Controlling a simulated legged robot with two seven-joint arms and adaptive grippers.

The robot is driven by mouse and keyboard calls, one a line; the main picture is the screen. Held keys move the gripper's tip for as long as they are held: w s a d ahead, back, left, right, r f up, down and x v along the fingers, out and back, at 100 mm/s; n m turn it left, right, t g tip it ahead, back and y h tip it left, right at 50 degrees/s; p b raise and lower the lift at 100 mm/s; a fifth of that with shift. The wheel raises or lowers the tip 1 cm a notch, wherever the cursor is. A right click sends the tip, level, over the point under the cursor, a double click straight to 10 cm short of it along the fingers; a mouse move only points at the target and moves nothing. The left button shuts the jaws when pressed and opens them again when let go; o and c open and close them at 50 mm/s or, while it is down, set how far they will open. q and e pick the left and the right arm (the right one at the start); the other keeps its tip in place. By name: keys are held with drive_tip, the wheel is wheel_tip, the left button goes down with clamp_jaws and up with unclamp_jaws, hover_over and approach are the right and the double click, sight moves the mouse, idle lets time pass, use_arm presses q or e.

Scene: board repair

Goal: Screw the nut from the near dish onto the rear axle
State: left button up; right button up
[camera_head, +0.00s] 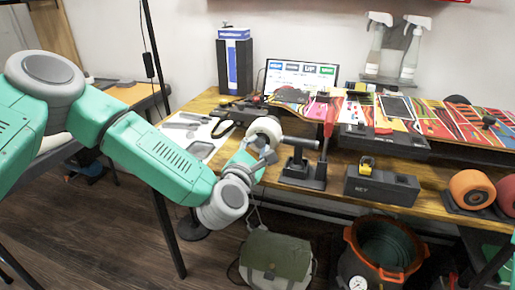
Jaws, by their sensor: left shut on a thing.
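My left gripper (262,152) reaches in from the left over the front of the wooden bench. It is shut around a pale, round, wheel-like piece (266,129). This piece is at the left end of a grey axle (300,141) on a dark stand (303,173); I cannot tell whether it is on the axle or just beside it. A dark box-like holder (382,188) at the bench's front edge has a small yellow item (367,163) on it. I cannot make out a nut or a clear dish. My right gripper is out of view.
A colourful skateboard deck (440,122) lies behind the stand. An orange wheel (470,188) sits at the right. Spray bottles (412,50), a blue-black box (235,62) and a screen (300,77) stand at the back. A bucket (384,245) and bag (275,258) are below.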

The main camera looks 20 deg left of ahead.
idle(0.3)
use_arm(q)
drive_tip(key=shift+m, duration=1.2)
drive_tip(key=m, duration=0.3)
drive_tip(key=shift+m, duration=0.6)
drive_tip(key=m, duration=0.3)
drive_tip(key=shift+m, duration=1.1)
